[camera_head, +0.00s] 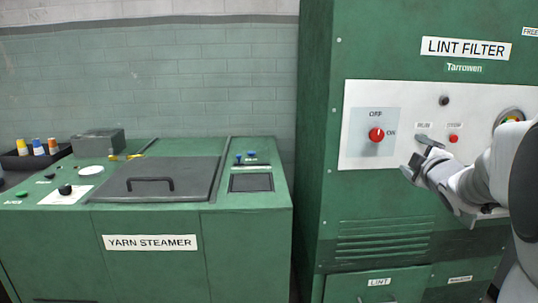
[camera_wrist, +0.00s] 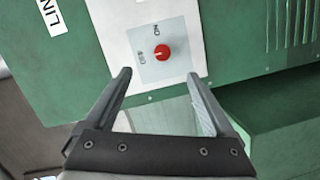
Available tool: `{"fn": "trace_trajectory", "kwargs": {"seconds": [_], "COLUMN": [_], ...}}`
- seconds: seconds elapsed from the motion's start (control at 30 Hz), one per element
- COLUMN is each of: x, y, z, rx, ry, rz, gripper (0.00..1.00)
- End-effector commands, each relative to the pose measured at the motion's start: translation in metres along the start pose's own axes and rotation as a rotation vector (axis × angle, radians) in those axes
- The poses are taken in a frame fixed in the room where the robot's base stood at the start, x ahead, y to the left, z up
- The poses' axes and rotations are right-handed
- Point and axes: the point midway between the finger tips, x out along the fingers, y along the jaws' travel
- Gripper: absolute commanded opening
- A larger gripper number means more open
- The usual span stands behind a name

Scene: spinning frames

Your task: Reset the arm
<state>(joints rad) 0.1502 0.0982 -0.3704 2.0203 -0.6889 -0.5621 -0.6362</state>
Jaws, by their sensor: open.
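My gripper (camera_head: 420,161) is at the right in the head view, in front of the white control panel of the green lint filter machine. In the wrist view my gripper (camera_wrist: 163,90) shows two dark fingers spread apart with nothing between them. A red knob (camera_head: 376,135) sits on the panel to the left of my gripper, apart from it. The knob also shows in the wrist view (camera_wrist: 162,53), beyond the fingertips. Labels OFF and ON stand around the knob.
The lint filter cabinet (camera_head: 385,205) stands close in front of my arm. A red stop button (camera_head: 453,138) is near my gripper. A green yarn steamer (camera_head: 150,260) with a grey handled lid (camera_head: 190,178) stands at the left. Free air lies above the steamer.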

Motion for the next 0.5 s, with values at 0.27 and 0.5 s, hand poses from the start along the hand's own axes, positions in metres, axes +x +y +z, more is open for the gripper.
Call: {"fn": "trace_trajectory", "kwargs": {"seconds": [0.27, 0.5], "x": [-0.088, -0.189], "y": [-0.035, -0.104], "z": [-0.03, -0.065], "rx": [0.462, 0.79], "ry": [-0.229, -0.431], "rz": [-0.172, -0.403], "gripper": [0.88, 0.88]}}
